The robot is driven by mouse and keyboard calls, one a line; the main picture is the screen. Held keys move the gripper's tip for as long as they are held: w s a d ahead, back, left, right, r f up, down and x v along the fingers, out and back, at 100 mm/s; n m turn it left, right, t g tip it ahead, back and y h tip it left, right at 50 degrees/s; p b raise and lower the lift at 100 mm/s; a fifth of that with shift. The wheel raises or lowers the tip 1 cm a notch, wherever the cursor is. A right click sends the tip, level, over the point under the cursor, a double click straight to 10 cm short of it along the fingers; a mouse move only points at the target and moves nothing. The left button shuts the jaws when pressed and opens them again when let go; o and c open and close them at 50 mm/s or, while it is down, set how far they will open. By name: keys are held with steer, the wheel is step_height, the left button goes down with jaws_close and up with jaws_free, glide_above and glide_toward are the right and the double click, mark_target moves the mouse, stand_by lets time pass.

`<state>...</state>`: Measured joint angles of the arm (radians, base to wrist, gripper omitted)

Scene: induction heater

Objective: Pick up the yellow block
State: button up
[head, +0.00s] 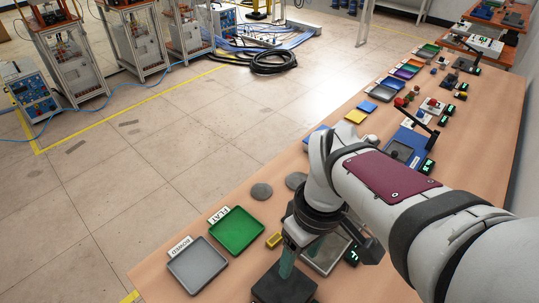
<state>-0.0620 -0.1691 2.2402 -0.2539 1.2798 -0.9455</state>
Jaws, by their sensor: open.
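The yellow block (273,240) is a small piece lying on the wooden table, just right of the green tray (237,230). My gripper (290,262) points down over the table, a little right of and nearer the camera than the block. It is open, and no object shows in it. The gap between gripper and block looks small, but the gripper's height above the table is hard to tell.
A black block-like object (283,287) stands below the gripper. A grey tray (197,265) labelled "BOWED" lies left of the green tray labelled "FLAT". A silvery plate (327,253) is right of the gripper. Grey discs (261,191) lie behind. Several devices line the table's far part.

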steer(key=w+a+f+n, duration=0.2)
steer(key=w+f+n, duration=0.1)
steer(key=w+n, duration=0.8)
steer(key=n+h, duration=0.1)
steer(key=n, duration=0.7)
glide_above(275, 238)
steer(key=s, duration=0.1)
step_height(275, 238, down, 4)
steer(key=f, duration=1.5)
steer(key=shift+w+f, duration=0.3)
steer(key=shift+w, duration=0.1)
jaws_close()
